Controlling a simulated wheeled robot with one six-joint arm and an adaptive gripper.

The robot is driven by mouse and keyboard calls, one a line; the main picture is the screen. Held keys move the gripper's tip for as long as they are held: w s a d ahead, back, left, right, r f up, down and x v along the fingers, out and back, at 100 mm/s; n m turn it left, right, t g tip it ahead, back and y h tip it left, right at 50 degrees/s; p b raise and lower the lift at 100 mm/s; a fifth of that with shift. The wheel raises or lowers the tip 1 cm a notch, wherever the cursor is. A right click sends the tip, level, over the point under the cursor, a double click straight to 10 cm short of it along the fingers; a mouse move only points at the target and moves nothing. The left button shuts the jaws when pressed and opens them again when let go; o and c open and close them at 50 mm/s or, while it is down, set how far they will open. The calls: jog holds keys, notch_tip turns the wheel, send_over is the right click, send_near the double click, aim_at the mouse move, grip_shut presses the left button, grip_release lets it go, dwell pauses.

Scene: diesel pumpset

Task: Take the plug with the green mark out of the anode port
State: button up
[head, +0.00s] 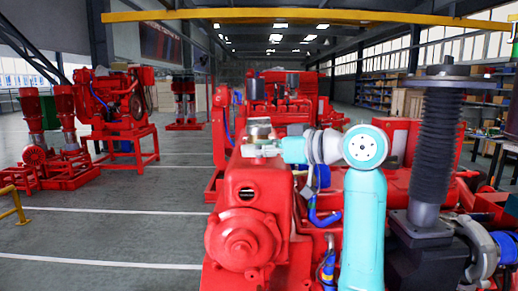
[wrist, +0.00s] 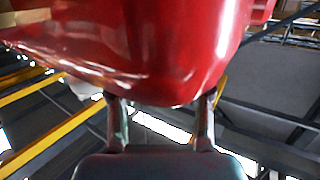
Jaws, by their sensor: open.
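My gripper (wrist: 161,98) shows in the wrist view with its two fingers apart and nothing visible held between them. A glossy red casing fills the upper middle of that view, just beyond the fingertips and partly overlapping them; I cannot tell whether they touch it. In the head view my teal arm reaches left over the red pumpset (head: 262,185), and its end is beside a silvery cap-like part (head: 260,130) on top. I cannot make out the plug with the green mark or the anode port in either view.
A black ribbed column (head: 437,150) stands close on the right of my arm. Blue hoses (head: 325,215) run beside the red casing. Other red machines (head: 118,105) stand at the left and behind. The grey floor (head: 120,225) at the left is mostly clear.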

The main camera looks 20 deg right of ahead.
jog(key=m+t+h, duration=0.1)
jog(key=m+h, duration=0.1)
jog(key=m+t+h, duration=0.2)
jog(key=h, duration=0.1)
jog(key=shift+a+h, duration=0.1)
jog(key=shift+h, duration=0.2)
jog(key=m+h, duration=0.4)
jog(key=h, duration=0.1)
jog(key=shift+t+h, duration=0.3)
jog(key=shift+t, duration=0.1)
jog(key=shift+m+h, duration=1.3)
jog(key=shift+h, duration=0.3)
jog(key=shift+g, duration=0.3)
jog(key=shift+a+m+g+h, duration=0.1)
jog(key=shift+m+g+h, duration=0.2)
jog(key=shift+m+h, duration=0.6)
jog(key=shift+m+g+h, duration=1.7)
jog(key=shift+m+h, duration=0.4)
jog(key=shift+h, duration=0.6)
jog(key=shift+d, duration=0.2)
